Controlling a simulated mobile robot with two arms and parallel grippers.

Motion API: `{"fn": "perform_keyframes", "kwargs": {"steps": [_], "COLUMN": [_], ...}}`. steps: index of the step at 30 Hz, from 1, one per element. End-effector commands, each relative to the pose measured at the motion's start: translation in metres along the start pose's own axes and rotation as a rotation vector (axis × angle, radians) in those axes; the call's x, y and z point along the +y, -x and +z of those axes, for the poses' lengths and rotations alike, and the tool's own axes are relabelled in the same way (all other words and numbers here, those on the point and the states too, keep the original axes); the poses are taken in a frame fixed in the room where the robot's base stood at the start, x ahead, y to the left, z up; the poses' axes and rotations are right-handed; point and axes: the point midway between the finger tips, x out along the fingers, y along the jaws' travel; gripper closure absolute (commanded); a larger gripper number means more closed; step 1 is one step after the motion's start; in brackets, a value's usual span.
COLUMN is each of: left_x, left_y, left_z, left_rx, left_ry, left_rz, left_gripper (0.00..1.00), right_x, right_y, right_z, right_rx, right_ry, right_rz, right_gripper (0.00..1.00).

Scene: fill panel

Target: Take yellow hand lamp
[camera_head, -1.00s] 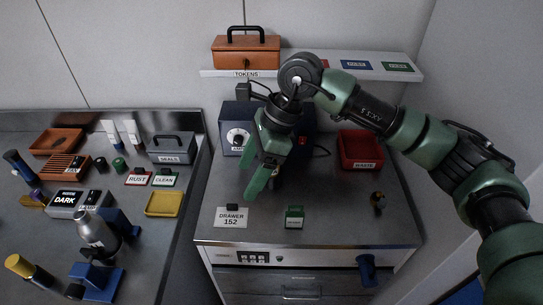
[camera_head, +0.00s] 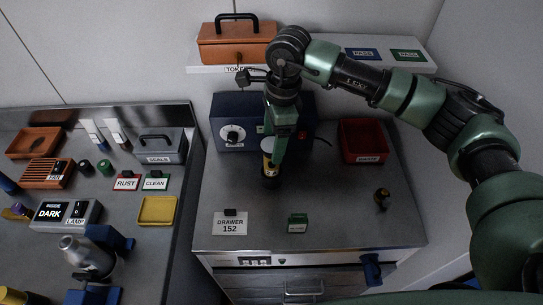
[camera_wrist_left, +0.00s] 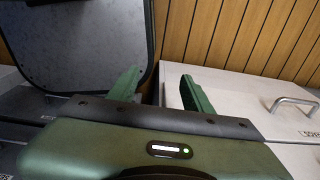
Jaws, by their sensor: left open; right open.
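A yellow and black hand lamp (camera_head: 268,168) stands upright on the grey cabinet top, in front of the dark blue box. My right gripper (camera_head: 275,155) points down at the lamp, with a green finger along its right side and partly covering it. The right gripper is open; whether its fingers touch the lamp cannot be told. My left gripper (camera_wrist_left: 160,92) shows only in the left wrist view, open and empty, away from the lamp.
The dark blue box (camera_head: 232,112) with a dial stands close behind the lamp. A red bin (camera_head: 362,141) is to the right. A drawer card (camera_head: 230,226) and small green item (camera_head: 298,224) stand in front. Another yellow-ended object (camera_head: 12,295) is at lower left.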

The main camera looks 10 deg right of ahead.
Motion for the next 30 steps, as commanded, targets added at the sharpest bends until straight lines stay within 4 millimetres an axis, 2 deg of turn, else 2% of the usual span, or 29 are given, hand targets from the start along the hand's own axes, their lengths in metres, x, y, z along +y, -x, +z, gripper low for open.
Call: {"fn": "perform_keyframes", "kwargs": {"steps": [1, 6, 10, 13, 14, 21, 22, 30], "left_x": [0.0, -0.002, -0.004, -0.005, -0.004, -0.003, -0.003, -0.002], "left_y": [0.012, 0.016, 0.016, 0.015, 0.015, 0.015, 0.015, 0.015], "left_z": [-0.002, -0.016, -0.033, -0.034, -0.034, -0.024, -0.023, -0.02], "left_rx": [0.001, 0.022, 0.046, 0.049, 0.049, 0.034, 0.033, 0.028], "left_ry": [0.0, 0.0, 0.0, 0.0, 0.0, -0.001, -0.001, -0.001], "left_rz": [0.0, -0.003, -0.005, -0.005, -0.005, -0.003, -0.003, -0.002], "left_gripper": [0.5, 0.5, 0.5, 0.5, 0.5, 0.5, 0.5, 0.5], "right_x": [0.002, 0.001, 0.0, 0.0, 0.0, 0.0, 0.0, 0.0], "right_y": [-0.002, -0.024, -0.027, -0.027, -0.027, -0.027, -0.027, -0.026], "right_z": [0.001, 0.001, 0.001, 0.001, 0.001, 0.001, 0.001, 0.001], "right_rx": [0.0, -0.001, -0.002, -0.001, -0.001, -0.001, -0.001, -0.002], "right_ry": [0.0, 0.0, 0.0, 0.0, 0.0, 0.0, 0.0, 0.0], "right_rz": [0.004, 0.002, -0.001, -0.001, -0.001, -0.001, -0.001, -0.002], "right_gripper": [0.26, 0.26, 0.26, 0.26, 0.29, 0.95, 1.0, 1.0]}}
